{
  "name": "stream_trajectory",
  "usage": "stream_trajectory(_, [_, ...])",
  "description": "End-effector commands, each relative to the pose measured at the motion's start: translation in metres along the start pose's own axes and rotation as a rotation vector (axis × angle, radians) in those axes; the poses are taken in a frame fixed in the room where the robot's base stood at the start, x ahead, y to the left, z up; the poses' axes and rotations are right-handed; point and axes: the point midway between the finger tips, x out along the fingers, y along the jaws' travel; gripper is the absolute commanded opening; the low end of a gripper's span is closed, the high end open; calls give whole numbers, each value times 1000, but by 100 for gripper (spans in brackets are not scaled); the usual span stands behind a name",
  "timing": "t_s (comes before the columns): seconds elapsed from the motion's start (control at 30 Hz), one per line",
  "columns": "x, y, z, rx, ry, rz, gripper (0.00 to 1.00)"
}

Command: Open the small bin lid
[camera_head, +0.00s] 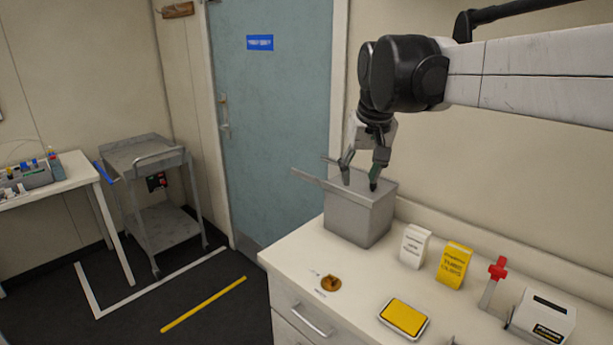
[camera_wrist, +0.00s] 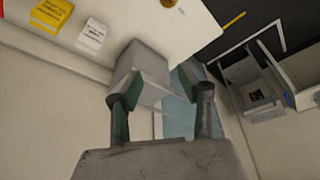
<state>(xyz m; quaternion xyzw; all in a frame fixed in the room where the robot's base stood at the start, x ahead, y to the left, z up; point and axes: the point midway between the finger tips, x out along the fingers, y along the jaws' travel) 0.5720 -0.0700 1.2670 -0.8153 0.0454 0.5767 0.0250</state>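The small grey bin (camera_head: 358,217) stands on the white counter near the wall, at its door end. Its top looks covered by a flat grey lid (camera_head: 384,186), and a thin grey strip (camera_head: 308,177) sticks out from the top to the left. My gripper (camera_head: 361,172) points down right over the bin's top with its fingers apart and nothing visible between them. In the wrist view the bin (camera_wrist: 143,64) shows beyond my gripper (camera_wrist: 163,92), whose fingers are spread. I cannot tell whether a fingertip touches the lid.
White (camera_head: 414,246) and yellow (camera_head: 454,265) boxes stand right of the bin. A round amber item (camera_head: 330,283), a yellow-topped tray (camera_head: 404,318) and a red-handled tool (camera_head: 497,270) are also on the counter. A grey cart (camera_head: 150,160) stands left of the blue door (camera_head: 275,110).

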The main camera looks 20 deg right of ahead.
Motion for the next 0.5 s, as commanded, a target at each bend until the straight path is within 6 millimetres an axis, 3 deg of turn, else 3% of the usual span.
stream_trajectory(0.03, [-1,7,-20,8,-19,3,37])
stream_trajectory(0.2, [5,28,-72,30,-85,9,37])
stream_trajectory(0.5, [31,72,-150,72,-201,15,37])
